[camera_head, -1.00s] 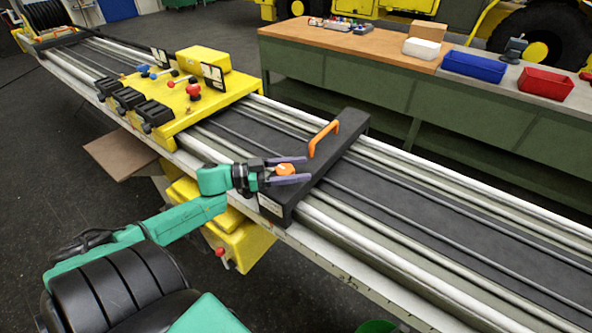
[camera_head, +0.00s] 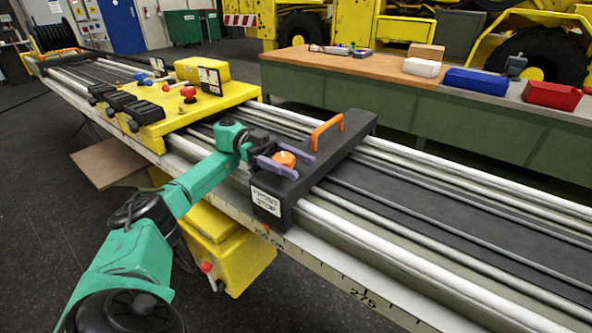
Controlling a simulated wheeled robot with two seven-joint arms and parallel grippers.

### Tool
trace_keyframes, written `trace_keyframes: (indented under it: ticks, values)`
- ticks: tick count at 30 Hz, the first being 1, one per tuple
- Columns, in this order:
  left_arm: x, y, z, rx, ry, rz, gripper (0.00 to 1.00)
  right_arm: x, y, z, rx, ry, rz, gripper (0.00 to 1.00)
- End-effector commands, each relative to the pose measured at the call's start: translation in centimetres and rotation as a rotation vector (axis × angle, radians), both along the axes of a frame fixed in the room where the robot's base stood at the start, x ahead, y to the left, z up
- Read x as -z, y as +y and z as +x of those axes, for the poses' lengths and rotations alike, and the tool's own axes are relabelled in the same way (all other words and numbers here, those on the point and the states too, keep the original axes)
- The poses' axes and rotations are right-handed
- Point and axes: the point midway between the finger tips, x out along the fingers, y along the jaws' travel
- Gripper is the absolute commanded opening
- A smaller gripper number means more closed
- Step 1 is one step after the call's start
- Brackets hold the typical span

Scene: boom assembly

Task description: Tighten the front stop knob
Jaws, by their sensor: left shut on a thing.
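The front stop (camera_head: 337,163) is a black block lying across the rails, with an orange handle (camera_head: 326,130) and a white label reading "FRONT STOP" (camera_head: 266,203) on its near end. The orange front stop knob (camera_head: 285,158) sits on top near that end. My left gripper (camera_head: 287,161) reaches in from the left, with its purple fingers on either side of the knob and shut on it. The fingers hide part of the knob's sides. My right gripper is out of view.
The long boom rails (camera_head: 430,205) run from back left to front right. A yellow carriage (camera_head: 165,112) with levers and knobs stands on them to the left. A green bench (camera_head: 470,125) with blue bin (camera_head: 476,81) and red bin (camera_head: 551,94) stands behind.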

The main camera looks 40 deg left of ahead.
Motion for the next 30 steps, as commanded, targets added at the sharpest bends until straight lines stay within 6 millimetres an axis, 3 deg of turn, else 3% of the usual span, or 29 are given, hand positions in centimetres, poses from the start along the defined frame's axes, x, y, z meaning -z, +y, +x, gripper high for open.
trace_keyframes:
  ticks: [22, 23, 24, 30]
  values:
    - [0.34, -0.11, -0.36, 0.102, 0.008, 0.003, 0.07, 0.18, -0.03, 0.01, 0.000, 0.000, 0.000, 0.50]
    - [0.34, -0.11, -0.36, 0.102, 0.008, 0.003, 0.74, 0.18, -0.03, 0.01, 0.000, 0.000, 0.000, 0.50]
    - [0.33, -0.10, -0.36, 0.101, 0.007, 0.002, 0.89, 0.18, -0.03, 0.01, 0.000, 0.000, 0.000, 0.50]
    - [0.18, -0.07, -0.34, 0.099, 0.004, 0.001, 0.92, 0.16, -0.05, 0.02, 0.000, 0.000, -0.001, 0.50]
